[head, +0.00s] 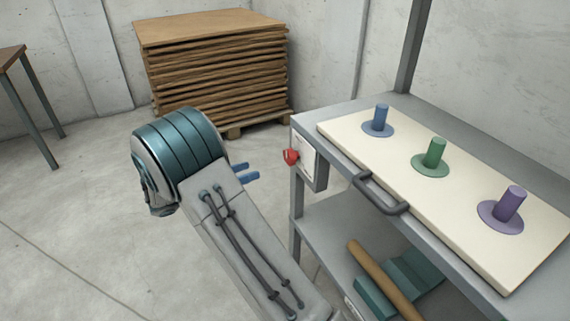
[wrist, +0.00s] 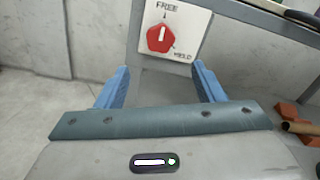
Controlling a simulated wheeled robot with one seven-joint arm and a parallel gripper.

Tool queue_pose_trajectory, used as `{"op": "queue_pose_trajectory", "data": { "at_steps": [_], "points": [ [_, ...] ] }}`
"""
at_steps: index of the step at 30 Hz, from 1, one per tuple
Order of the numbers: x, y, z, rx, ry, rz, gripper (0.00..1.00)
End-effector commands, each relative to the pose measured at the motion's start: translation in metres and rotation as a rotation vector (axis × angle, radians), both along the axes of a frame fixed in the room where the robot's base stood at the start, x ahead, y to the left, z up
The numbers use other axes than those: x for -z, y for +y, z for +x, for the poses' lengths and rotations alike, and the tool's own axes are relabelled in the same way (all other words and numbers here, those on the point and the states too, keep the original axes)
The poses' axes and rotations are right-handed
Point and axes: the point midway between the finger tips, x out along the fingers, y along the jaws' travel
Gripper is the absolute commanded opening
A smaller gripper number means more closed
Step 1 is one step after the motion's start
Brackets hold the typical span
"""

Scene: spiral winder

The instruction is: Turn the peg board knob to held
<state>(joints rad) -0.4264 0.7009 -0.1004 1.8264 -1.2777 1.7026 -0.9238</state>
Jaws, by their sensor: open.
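The red knob (head: 290,157) sits on a white plate (head: 308,160) at the left end of the peg board's grey stand. In the wrist view the knob (wrist: 160,39) shows face-on with a white pointer mark directed up toward FREE; HELD is lettered at its lower right. My gripper (head: 251,171) is open and empty, left of the knob in the head view. In the wrist view my gripper's blue fingers (wrist: 161,68) stand apart, below and to either side of the knob, not visibly touching it. The peg board (head: 463,203) lies on top with blue, green and purple pegs.
A grey handle (head: 381,194) juts from the stand's front edge. The lower shelf (head: 325,224) holds a brown tube (head: 384,281) and a teal cradle. A pallet stack (head: 215,70) stands at the back.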

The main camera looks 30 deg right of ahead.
Motion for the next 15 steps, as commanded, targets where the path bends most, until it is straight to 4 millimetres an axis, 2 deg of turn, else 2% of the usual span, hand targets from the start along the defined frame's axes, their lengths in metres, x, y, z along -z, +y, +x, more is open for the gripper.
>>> {"op": "queue_pose_trajectory", "data": {
  "at_steps": [9, 15],
  "points": [
    [0.003, -0.069, 0.001, 0.005, -0.003, 0.003, 0.62],
    [0.002, -0.102, 0.002, 0.003, -0.002, 0.003, 0.62]
  ]
}}
